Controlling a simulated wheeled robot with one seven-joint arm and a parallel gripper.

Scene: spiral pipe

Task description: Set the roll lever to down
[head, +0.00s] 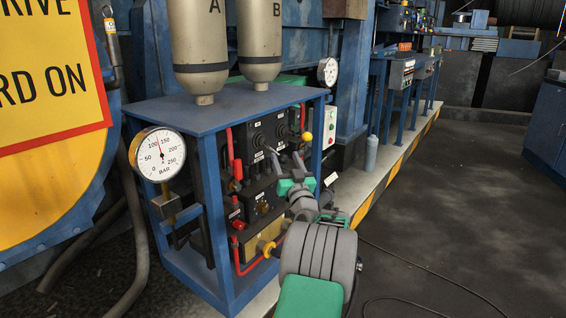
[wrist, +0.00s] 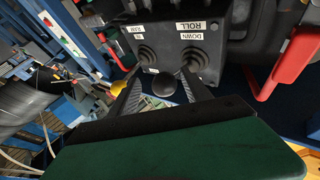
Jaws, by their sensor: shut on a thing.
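The roll lever's dark round knob (wrist: 166,86) sits between the two grey fingers of my gripper (wrist: 163,88) in the wrist view. Its shaft is mostly hidden. The ROLL and DOWN labels (wrist: 193,30) show upside down beside a dark rubber boot (wrist: 195,60). A second boot (wrist: 146,55) with its own labels is to the left on the same black panel (wrist: 170,35). In the head view my gripper (head: 286,157) reaches the black control panel (head: 268,136) from the front right. Its fingers hide the lever there.
A yellow ball knob (head: 305,137) stands close to the right of my gripper. Red handles (head: 238,170) and red pipes are at the left. A blue frame (head: 214,200) surrounds the panels, with a pressure gauge (head: 158,154) at its left. The floor (head: 450,200) at the right is open.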

